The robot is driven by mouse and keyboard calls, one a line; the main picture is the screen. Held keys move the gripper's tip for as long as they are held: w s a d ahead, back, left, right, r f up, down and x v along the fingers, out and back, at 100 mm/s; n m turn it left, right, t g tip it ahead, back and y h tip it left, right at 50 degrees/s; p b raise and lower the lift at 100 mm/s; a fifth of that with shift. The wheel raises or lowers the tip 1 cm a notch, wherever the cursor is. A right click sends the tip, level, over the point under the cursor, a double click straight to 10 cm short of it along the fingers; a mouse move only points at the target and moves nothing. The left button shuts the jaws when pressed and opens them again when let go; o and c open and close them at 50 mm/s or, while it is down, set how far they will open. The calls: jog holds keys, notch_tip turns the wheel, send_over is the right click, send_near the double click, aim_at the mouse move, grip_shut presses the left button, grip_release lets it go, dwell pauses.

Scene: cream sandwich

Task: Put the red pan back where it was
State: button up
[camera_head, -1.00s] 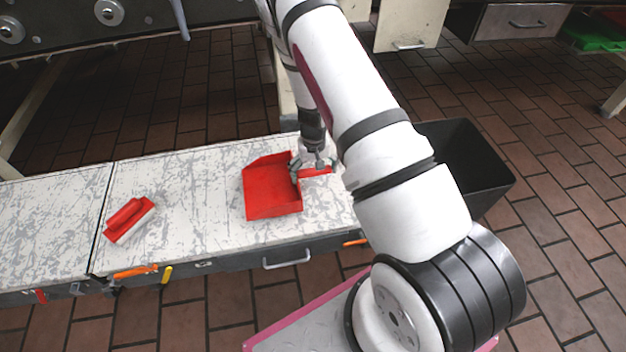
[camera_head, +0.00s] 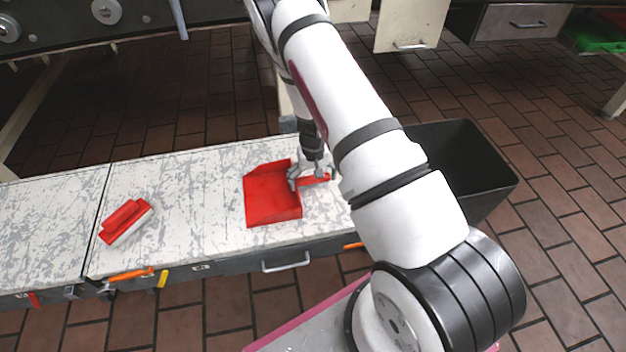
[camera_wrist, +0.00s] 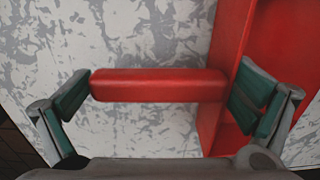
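The red pan (camera_head: 272,197), a dustpan with a short handle, lies on the white scuffed table top. Its handle (camera_head: 319,178) points right. My gripper (camera_head: 312,172) is over the handle, fingers pointing down. In the wrist view the handle (camera_wrist: 158,85) lies lengthwise between my spread fingertips (camera_wrist: 160,96); one finger is beyond its free end and the other beside the pan body (camera_wrist: 228,85). The gripper looks open; whether the fingers touch the handle is unclear. My arm hides part of the table to the right.
A red brush-like tool (camera_head: 125,221) lies on the table at left. A black open bin (camera_head: 462,160) stands at the table's right end, partly behind my arm. Table top (camera_head: 190,200) between brush and pan is clear. Orange-handled tools (camera_head: 130,274) hang on the front edge.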

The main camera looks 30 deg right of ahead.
jog(key=s+a+r+y+p, duration=0.1)
jog(key=a+r+p, duration=0.15)
jog(key=r, duration=1.05)
jog(key=a+r+y+p, duration=0.15)
jog(key=a+r, duration=0.25)
jog(key=r, duration=0.9)
jog(key=s+a+r+n, duration=0.1)
jog(key=s+a+r, duration=0.25)
jog(key=r, duration=0.35)
jog(key=s+a+r+n, duration=0.1)
jog(key=s+a+r, duration=0.2)
jog(key=s+r, duration=0.3)
jog(key=s+a+r+n, duration=0.1)
jog(key=s+a+r, duration=0.1)
jog(key=s+r, duration=0.8)
jog(key=s+d+h, duration=0.1)
jog(key=s+h, duration=0.1)
jog(key=s, duration=1.4)
jog(key=shift+s+d+r, duration=0.35)
jog(key=shift+s+r, duration=0.05)
jog(key=shift+r, duration=0.05)
jog(key=shift+h, duration=0.25)
